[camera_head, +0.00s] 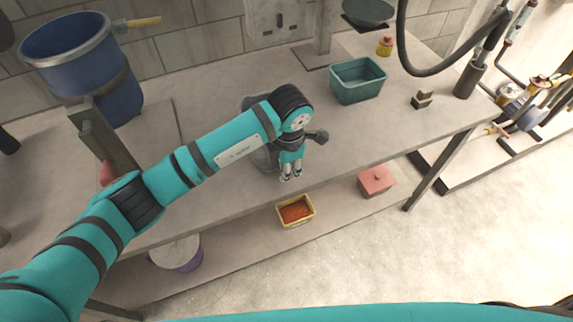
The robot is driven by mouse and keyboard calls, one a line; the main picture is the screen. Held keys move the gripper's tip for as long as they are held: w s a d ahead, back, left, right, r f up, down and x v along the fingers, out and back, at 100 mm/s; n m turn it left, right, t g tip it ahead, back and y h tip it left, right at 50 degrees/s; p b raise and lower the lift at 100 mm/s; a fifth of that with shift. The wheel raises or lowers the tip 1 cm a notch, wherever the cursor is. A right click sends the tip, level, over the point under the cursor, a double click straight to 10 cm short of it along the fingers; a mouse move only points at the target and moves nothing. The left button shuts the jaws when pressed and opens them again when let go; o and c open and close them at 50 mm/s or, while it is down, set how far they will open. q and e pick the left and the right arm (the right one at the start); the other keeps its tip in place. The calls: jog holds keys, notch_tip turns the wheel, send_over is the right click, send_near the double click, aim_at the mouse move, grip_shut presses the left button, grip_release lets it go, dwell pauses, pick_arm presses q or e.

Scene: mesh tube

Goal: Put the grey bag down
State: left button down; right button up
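A grey, partly see-through shape (262,158) is on the bench behind my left forearm. The arm hides much of it, so I cannot tell for sure that it is the grey bag. My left gripper (291,177) points down near the bench's front edge, just right of the grey shape. Its two fingertips are small and close together. I see nothing clearly held between them, and whether they are open or shut is unclear. My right gripper is not in view.
A blue bucket (80,60) stands at the back left of the bench (400,135). A teal bin (358,82) and a small dark block (421,100) are to the right. Below are a yellow tray (296,211), a pink box (376,181) and a purple-sided bucket (178,254).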

pick_arm(q)
jog(key=c, duration=1.7)
grip_release()
jog(key=shift+f, duration=0.15)
jog(key=o, duration=0.4)
jog(key=shift+o, duration=0.2)
jog(key=shift+r, duration=0.7)
notch_tip(320, 180, up, 11)
jog(key=s+b, duration=0.1)
jog(key=b, duration=0.2)
jog(key=shift+s+d, duration=0.1)
jog(key=shift+d, duration=0.05)
